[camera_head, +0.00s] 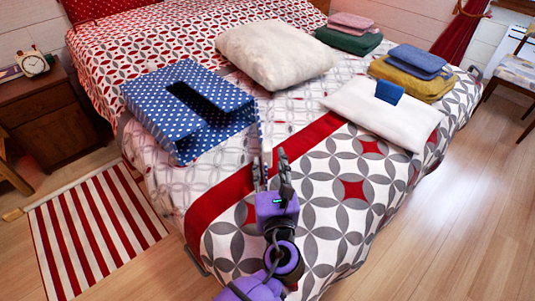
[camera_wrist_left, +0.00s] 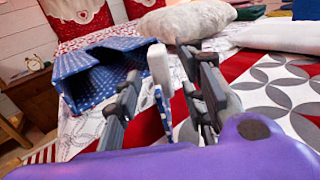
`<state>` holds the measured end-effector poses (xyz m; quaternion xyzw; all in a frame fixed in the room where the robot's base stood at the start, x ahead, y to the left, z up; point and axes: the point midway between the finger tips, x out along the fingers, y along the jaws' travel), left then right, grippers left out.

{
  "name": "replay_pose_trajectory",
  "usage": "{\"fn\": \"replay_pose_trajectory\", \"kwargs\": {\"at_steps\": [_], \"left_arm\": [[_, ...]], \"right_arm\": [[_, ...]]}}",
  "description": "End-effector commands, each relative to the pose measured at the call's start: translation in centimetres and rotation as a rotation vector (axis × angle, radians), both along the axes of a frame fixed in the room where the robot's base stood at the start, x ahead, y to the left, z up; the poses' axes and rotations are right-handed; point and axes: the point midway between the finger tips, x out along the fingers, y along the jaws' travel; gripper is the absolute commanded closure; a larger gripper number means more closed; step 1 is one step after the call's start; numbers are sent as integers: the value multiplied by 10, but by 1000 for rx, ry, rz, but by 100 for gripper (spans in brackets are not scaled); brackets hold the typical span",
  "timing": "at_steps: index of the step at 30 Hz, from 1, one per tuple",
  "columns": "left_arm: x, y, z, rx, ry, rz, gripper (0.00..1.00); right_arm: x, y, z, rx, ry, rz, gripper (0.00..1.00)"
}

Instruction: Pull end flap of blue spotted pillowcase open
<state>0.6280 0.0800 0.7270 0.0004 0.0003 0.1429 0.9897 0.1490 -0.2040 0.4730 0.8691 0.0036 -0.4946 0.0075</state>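The blue pillowcase with white spots (camera_head: 150,95) lies on the bed, its end facing my left gripper and gaping open with a dark inside. It also shows in the left wrist view (camera_wrist_left: 88,85). My left gripper (camera_head: 270,160) is just in front of the pillowcase's near right corner, fingers apart. In the left wrist view, a narrow end flap (camera_wrist_left: 159,68), pale with a blue spotted part below, stands between the open fingers (camera_wrist_left: 172,75). Gaps show beside it, and I cannot tell whether either finger touches it. My right gripper is not in view.
A cream pillow (camera_head: 275,52) lies behind, and a white pillow (camera_head: 375,115) with a small blue item (camera_head: 389,92) lies to the right. Folded stacks (camera_head: 412,75) sit on the bed's far right. A nightstand (camera_head: 45,115) stands left.

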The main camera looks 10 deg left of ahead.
Motion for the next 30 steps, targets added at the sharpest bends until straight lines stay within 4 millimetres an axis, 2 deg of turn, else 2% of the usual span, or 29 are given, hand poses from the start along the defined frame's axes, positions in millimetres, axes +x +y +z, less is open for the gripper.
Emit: {"fn": "replay_pose_trajectory", "kwargs": {"at_steps": [3,9,14,21,23,26,29,30], "left_arm": [[-27,-7,-1,-1,3,1,62],[-56,-16,0,-1,1,1,62],[-66,-19,1,-1,-1,1,62],[-67,-20,1,-1,-1,1,62],[-67,-19,1,0,-1,0,68],[-63,-6,-7,46,2,-12,81],[-52,30,-24,189,9,-61,94],[-46,50,-31,277,10,-92,99]], "right_arm": [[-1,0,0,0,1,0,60],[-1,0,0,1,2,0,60],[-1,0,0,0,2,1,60],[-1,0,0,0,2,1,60],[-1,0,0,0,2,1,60],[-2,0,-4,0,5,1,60],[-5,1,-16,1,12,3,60],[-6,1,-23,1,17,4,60]]}}
